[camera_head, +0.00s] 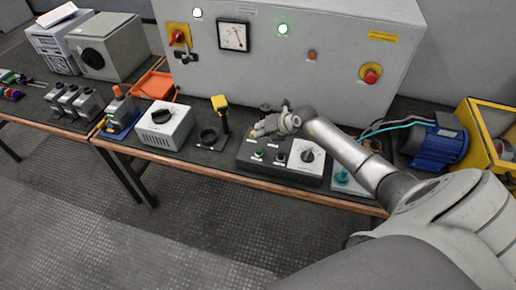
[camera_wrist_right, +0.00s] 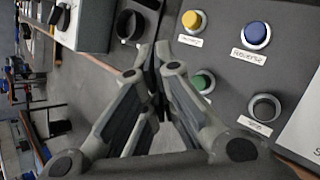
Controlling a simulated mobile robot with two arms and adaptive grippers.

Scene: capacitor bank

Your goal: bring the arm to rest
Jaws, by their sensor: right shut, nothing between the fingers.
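My right arm (camera_head: 350,155) reaches from the lower right over the workbench. My right gripper (camera_head: 268,124) is shut and empty above the far left part of a dark control box. In the right wrist view the fingers (camera_wrist_right: 153,62) meet at their tips beside the control box's panel (camera_wrist_right: 225,75). That panel carries a yellow button (camera_wrist_right: 194,21), a blue button (camera_wrist_right: 257,34), a green button (camera_wrist_right: 203,82) and a black button (camera_wrist_right: 265,108), each with a label. Whether the fingers touch the panel is not clear. My left gripper is not in view.
A grey cabinet (camera_head: 330,70) with a gauge, lamps and red knobs stands behind. A white dial box (camera_head: 163,127) and a yellow-topped post (camera_head: 220,112) are to the left. A blue motor (camera_head: 435,142) and yellow frame (camera_head: 480,125) are at right. The floor in front is clear.

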